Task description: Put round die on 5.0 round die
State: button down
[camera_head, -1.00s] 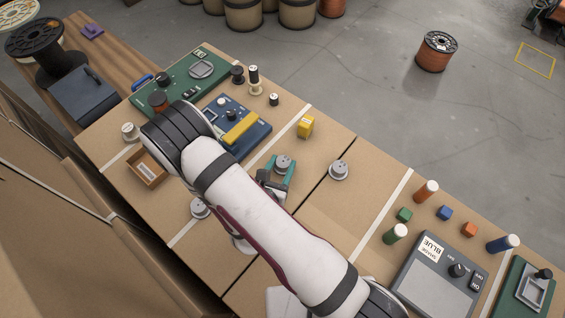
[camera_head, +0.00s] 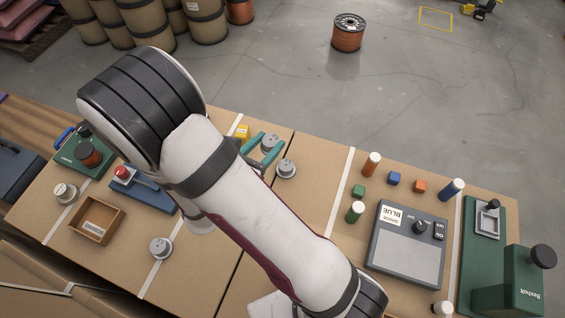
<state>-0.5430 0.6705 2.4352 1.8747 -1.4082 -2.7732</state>
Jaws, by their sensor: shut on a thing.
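My gripper (camera_head: 263,149), with teal fingers, is shut on a grey round die (camera_head: 270,142) that shows between the fingertips. Another grey round die (camera_head: 286,169) sits on the brown table just to the lower right of the held one. A third round die (camera_head: 161,247) sits on the table at the lower left, and a similar round piece (camera_head: 65,193) is at the far left. The markings are too small to read, so I cannot tell which is 5.0. My arm hides part of the gripper and the table below it. The height of the held die is not clear.
A blue device (camera_head: 133,187) with a red knob lies beside my arm. Coloured cubes and cylinders, a grey control box (camera_head: 407,250) and green fixtures (camera_head: 522,283) stand at the right.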

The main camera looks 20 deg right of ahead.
aim_at(282, 169)
jog(key=d+f, duration=0.1)
jog(key=f, duration=0.1)
jog(key=s+d+f+m+g+h, duration=0.1)
jog(key=f, duration=0.2)
jog(key=d+f+m+g, duration=0.1)
jog(key=f, duration=0.2)
jog(key=shift+s, duration=0.15)
jog(key=shift+f, duration=0.1)
jog(key=shift+c, duration=1.8)
grip_release()
